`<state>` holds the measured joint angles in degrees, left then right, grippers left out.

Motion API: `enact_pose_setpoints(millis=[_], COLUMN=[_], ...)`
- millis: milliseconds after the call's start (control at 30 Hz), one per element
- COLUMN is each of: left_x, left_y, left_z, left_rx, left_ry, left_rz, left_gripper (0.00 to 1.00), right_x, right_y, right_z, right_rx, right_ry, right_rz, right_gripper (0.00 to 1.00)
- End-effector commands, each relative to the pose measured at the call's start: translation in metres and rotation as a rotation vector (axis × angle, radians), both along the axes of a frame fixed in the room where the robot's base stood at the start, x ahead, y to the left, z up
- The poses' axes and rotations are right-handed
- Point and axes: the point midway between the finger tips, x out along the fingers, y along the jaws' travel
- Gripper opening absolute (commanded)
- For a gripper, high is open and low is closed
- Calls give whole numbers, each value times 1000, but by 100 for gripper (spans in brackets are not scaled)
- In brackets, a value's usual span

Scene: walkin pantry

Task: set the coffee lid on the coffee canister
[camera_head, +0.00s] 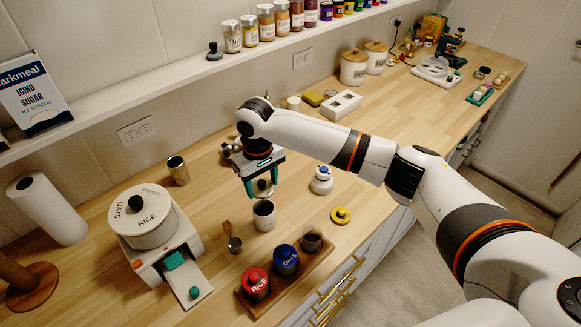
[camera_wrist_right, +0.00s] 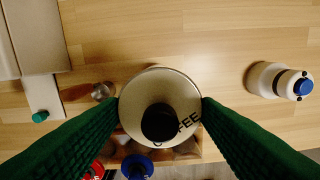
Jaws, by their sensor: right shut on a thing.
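My right gripper (camera_head: 262,183) is shut on the coffee lid (camera_head: 262,190), a pale round lid with a black knob. In the right wrist view the lid (camera_wrist_right: 178,84) sits between the green fingers, and lettering reading COFFEE shows on it. The white coffee canister (camera_head: 264,219) stands upright and open on the counter, dark inside. The lid is held above the canister and appears apart from it in the head view. In the right wrist view the lid hides the canister. My left gripper is not in view.
A wooden tray (camera_head: 253,307) holds red-lidded and blue-lidded jars and an open dark one. A yellow lid (camera_head: 341,215) and a white bottle (camera_head: 321,181) are to the right. A scoop (camera_head: 233,243) and a white dispenser (camera_head: 146,224) are to the left.

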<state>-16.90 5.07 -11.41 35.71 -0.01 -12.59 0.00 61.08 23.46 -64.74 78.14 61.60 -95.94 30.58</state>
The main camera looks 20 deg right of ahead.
Motion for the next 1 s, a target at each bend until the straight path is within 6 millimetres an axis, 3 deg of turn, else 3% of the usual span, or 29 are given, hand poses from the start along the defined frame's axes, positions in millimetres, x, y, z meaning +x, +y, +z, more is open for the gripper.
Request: enact_pose_setpoints(millis=[267,833,1000], left_x=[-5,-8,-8], left_y=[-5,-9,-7], left_z=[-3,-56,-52], left_rx=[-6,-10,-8], left_ry=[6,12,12], left_rz=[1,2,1], left_gripper=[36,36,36], right_x=[0,0,0], right_y=[9,8,9], right_z=[-4,-44,-55], right_rx=[-2,-2,-1], right_ry=[-3,-4,-1], right_rz=[38,36,35], right_gripper=[35,35,35])
